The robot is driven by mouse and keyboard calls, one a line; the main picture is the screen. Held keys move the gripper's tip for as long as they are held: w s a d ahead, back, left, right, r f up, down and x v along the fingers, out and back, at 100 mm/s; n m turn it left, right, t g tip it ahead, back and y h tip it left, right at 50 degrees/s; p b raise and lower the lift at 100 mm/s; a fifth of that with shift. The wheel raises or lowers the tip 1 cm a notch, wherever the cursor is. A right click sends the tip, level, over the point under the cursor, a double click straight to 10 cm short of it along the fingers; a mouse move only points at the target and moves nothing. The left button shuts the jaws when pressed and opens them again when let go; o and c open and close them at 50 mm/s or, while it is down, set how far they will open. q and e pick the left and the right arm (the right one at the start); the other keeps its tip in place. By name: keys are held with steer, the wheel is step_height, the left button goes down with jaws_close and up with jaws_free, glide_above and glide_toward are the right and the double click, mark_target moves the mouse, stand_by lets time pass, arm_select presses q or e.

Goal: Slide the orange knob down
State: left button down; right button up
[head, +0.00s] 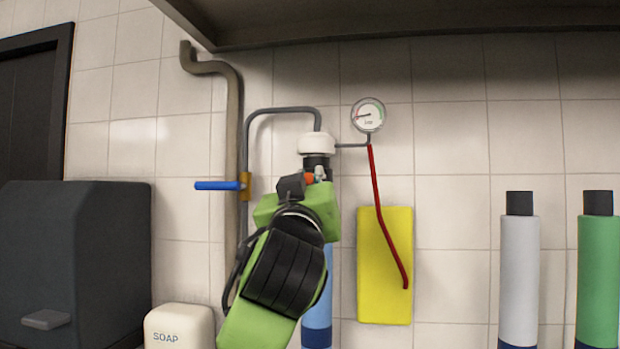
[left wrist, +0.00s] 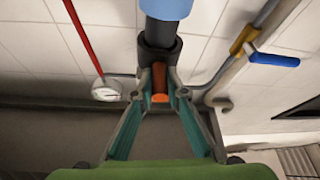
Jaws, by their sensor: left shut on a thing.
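The orange knob (head: 309,179) shows as a small patch on the black collar (head: 317,160) below a white cap. In the left wrist view the orange knob (left wrist: 160,98) lies between the teal fingers of my left gripper (left wrist: 160,80). The left gripper is shut on it, with the fingertips close to the black collar. In the head view my left gripper (head: 318,174) is mostly hidden behind its own green and black wrist. The light blue cylinder (head: 317,285) hangs below the collar, partly covered by my arm. My right gripper is not in view.
A pressure gauge (head: 368,115) with a red hose (head: 377,190) is to the right, before a yellow panel (head: 370,300). A blue-handled valve (head: 218,185) sits on the pipe at left. Grey (head: 518,270) and green (head: 598,270) cylinders stand far right. A soap dispenser (head: 178,325) is lower left.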

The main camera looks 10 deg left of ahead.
arm_select(q)
step_height(320, 180, down, 3)
steer(key=shift+w+r+b, duration=0.1)
steer(key=shift+w+b, duration=0.05)
steer(key=shift+b, duration=0.4)
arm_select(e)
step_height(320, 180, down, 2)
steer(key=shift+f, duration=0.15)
arm_select(q)
steer(key=c, duration=2)
jaws_free()
steer(key=shift+s, duration=0.25)
steer(key=v, duration=1.1)
steer(key=shift+s, duration=0.4)
